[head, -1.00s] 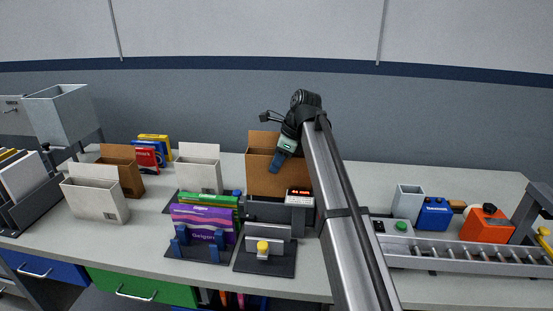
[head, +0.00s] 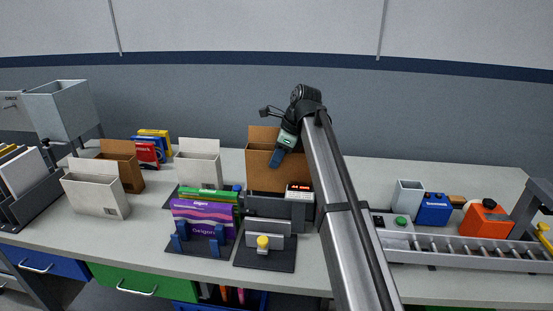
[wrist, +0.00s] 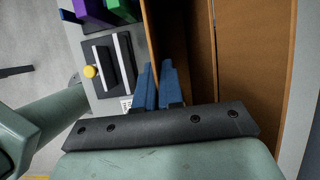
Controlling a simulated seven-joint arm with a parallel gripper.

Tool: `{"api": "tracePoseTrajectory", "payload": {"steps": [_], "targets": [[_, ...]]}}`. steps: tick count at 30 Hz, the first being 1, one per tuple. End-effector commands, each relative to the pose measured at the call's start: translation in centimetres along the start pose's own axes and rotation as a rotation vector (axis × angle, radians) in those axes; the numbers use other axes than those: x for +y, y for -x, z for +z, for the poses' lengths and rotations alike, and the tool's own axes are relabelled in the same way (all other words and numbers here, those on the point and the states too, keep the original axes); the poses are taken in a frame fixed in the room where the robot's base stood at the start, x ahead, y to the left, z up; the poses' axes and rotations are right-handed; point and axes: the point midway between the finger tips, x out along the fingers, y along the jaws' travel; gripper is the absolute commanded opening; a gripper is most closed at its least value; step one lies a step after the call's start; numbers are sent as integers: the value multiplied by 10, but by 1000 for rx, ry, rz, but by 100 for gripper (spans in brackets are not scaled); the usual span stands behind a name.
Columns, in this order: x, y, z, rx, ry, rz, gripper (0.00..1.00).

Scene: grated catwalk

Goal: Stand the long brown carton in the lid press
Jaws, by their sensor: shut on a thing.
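The long brown carton (head: 266,178) stands upright with its top flap raised, at the middle of the bench in the head view. It also shows large in the wrist view (wrist: 250,60). My gripper (head: 277,157) is at the carton's open top, its blue fingers (wrist: 158,88) shut on one thin wall of the carton. The lid press (head: 264,257), with a dark base, a yellow knob and a grey block with a red display, is directly in front of the carton. The block hides the carton's bottom, so I cannot tell whether it rests or hangs.
A purple and a green box stand in a dark holder (head: 183,248) left of the press. White cartons (head: 199,170) and a shorter brown carton (head: 128,165) stand further left. A roller conveyor (head: 470,251), a blue box (head: 433,209) and an orange unit (head: 486,219) are at right.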

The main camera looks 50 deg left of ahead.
Motion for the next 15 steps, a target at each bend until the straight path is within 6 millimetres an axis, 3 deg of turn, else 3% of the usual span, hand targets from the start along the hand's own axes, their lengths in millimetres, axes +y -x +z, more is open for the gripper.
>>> {"api": "tracePoseTrajectory", "payload": {"steps": [15], "targets": [[0,-7,-3,0,0,0,0]]}}
